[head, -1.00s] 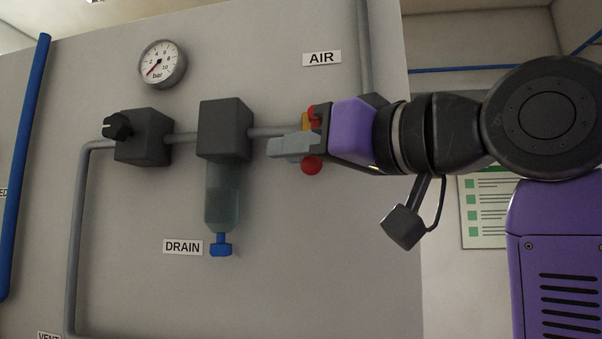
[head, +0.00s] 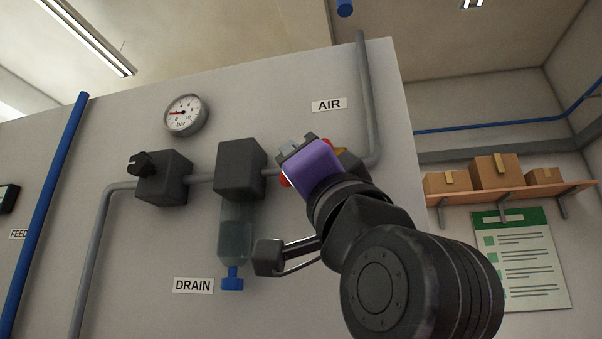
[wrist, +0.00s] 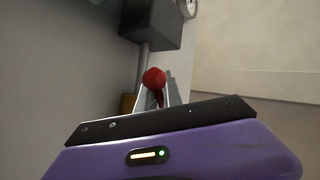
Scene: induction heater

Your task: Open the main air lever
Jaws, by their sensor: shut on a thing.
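The main air lever is red with a rounded end. In the head view a small red part of the lever (head: 285,181) shows beside my gripper, below the AIR label (head: 329,105). In the wrist view its red ball end (wrist: 154,78) shows between my fingers. My gripper (head: 292,148) is shut on the lever, with its grey fingers pointing up and left. The brass-yellow valve body (head: 341,150) is partly hidden behind my gripper; it also shows in the wrist view (wrist: 128,103). Most of the lever is hidden.
A pressure gauge (head: 185,114) is on the panel at upper left, its needle pointing left. A dark filter block (head: 240,166) with a clear bowl and blue drain knob (head: 232,283) is left of my gripper. A grey pipe (head: 366,90) rises at right.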

